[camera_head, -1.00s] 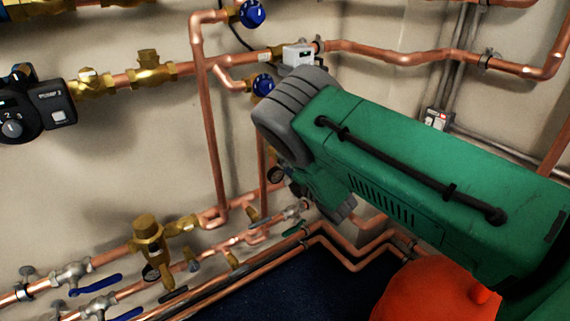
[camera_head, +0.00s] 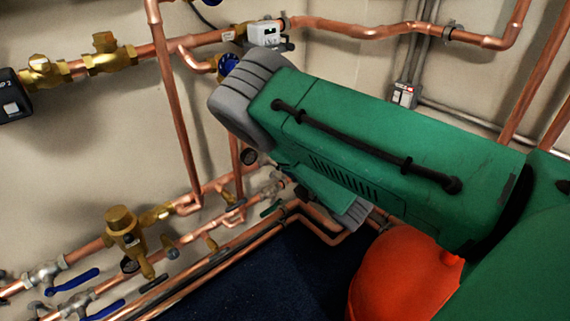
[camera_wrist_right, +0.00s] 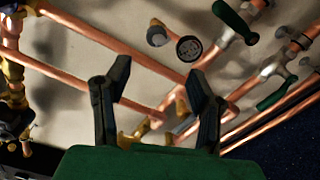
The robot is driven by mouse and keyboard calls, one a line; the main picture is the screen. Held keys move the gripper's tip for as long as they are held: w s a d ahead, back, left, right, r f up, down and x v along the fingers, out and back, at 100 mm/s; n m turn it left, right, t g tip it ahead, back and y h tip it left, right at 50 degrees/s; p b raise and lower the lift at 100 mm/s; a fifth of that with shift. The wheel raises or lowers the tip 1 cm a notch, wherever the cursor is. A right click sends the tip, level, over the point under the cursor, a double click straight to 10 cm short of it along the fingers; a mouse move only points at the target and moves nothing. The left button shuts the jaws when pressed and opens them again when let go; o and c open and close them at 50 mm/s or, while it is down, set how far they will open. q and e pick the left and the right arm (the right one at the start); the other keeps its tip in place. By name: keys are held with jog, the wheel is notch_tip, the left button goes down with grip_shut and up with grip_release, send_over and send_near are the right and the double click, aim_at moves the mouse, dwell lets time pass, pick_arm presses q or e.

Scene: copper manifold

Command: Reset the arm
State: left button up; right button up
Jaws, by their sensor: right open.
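My right arm, green with a grey end and a black rail, reaches in from the right in the head view, in front of the copper pipes. Its gripper is hidden behind the arm there. In the right wrist view, my right gripper (camera_wrist_right: 162,88) shows two black fingers set apart with nothing held between them. Copper pipes (camera_wrist_right: 130,95) and a round gauge (camera_wrist_right: 189,48) lie beyond the fingertips. I cannot tell how far the fingers are from the pipes. My left gripper is in neither view.
Blue-handled valves (camera_head: 72,282) and a brass valve (camera_head: 122,232) sit on the lower pipes at left. A white box device (camera_head: 265,33) is on the upper pipe. Green-handled valves (camera_wrist_right: 236,20) are near the right gripper. The dark blue floor (camera_head: 265,275) is clear.

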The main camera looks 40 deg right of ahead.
dwell(0.3)
jog(key=s+f+m+g+h+p, duration=0.4)
jog(key=s+f+m+g, duration=0.6)
jog(key=s+m, duration=0.35)
jog(key=s+a+m+g, duration=0.2)
jog(key=s+a+m, duration=0.1)
jog(key=s, duration=0.3)
jog(key=s+a+f+m+g+y+p, duration=0.1)
jog(key=s+a+m+g, duration=0.1)
jog(key=s, duration=0.5)
jog(key=s+a+m+g+y+p, duration=0.1)
jog(key=s+a+m+g, duration=0.2)
jog(key=s, duration=0.3)
jog(key=shift+s+a+f+m, duration=0.2)
jog(key=shift+s+a+m, duration=0.15)
jog(key=shift+a, duration=0.5)
